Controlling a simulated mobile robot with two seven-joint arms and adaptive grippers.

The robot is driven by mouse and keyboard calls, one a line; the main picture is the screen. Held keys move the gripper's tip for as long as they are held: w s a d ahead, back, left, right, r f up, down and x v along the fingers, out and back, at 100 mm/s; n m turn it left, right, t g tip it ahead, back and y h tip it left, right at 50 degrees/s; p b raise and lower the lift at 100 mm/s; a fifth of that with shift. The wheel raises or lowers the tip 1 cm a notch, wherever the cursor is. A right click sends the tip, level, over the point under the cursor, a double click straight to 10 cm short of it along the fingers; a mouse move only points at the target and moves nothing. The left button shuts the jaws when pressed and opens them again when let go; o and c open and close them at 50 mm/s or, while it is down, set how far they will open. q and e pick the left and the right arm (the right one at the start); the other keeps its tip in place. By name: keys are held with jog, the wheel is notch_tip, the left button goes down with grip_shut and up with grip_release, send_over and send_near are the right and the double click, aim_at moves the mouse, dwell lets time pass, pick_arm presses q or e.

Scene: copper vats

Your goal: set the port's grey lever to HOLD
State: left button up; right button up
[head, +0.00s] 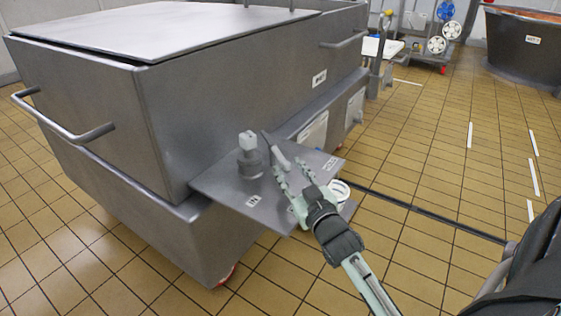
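The port (249,163), a dark grey round fitting with a pale square top, stands on a steel plate (225,186) fixed to the side of a large steel vat. The grey lever (275,151) slants beside it, its near end toward my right gripper. My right gripper (291,169) reaches in from the lower right over the plate, its fingers spread apart. The lever's near end lies at the gap between the fingertips; I cannot tell if they touch it. Small white labels (253,201) and (330,163) sit on the plate, too small to read. My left gripper is out of view.
The closed vat (190,110) fills the left, with a bar handle (65,130) jutting out. A white ring (341,188) shows by the plate's right edge. A rack (430,45) and another vat (520,55) stand behind.

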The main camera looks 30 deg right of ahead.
aim_at(275, 149)
jog(key=shift+x, duration=2.2)
jog(key=shift+c, duration=0.6)
grip_shut()
